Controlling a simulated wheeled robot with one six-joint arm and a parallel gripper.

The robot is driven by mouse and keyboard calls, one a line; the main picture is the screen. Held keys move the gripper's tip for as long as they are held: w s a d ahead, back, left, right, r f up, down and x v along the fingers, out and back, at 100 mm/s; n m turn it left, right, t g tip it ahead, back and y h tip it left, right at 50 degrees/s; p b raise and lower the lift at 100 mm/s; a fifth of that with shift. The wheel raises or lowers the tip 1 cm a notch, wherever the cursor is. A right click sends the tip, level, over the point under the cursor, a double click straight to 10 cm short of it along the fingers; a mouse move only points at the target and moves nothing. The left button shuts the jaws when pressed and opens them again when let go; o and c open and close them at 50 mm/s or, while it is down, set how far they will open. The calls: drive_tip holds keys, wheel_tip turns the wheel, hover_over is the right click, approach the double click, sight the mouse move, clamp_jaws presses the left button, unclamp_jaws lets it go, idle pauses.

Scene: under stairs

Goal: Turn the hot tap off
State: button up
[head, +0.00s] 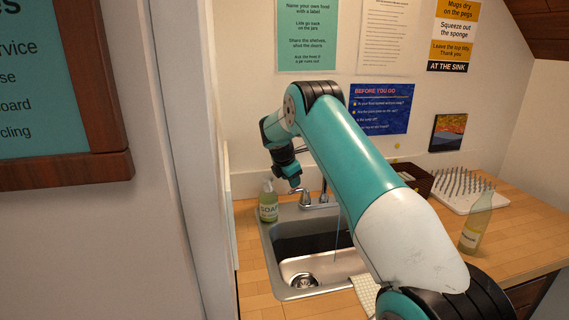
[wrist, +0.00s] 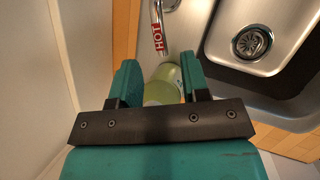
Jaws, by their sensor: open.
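The hot tap's lever (wrist: 158,32), chrome with a red HOT label, shows at the top of the wrist view, ahead of my fingertips. In the head view, the chrome tap handle (head: 304,196) is at the back left of the sink, just below and right of my gripper (head: 294,184). In the wrist view my gripper (wrist: 160,75) is open, its two teal fingers apart with nothing held. The lever is apart from both fingers there. In the head view, a thin bluish streak (head: 337,235), like running water, falls into the basin. My arm hides much of the spout.
A green soap bottle (head: 267,205) stands left of the tap; in the wrist view the bottle (wrist: 163,84) shows below the gap between my fingers. The steel sink (head: 270,260) has a drain. A bottle (head: 475,232), a dark basket (head: 412,178) and a peg rack (head: 490,200) stand right.

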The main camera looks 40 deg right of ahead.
drive_tip(key=b+v, duration=0.1)
drive_tip(key=v, duration=1)
drive_tip(key=shift+a+r+b, duration=0.15)
drive_tip(key=shift+r+b, duration=0.15)
drive_tip(key=shift+b, duration=0.1)
drive_tip(key=shift+s, duration=0.1)
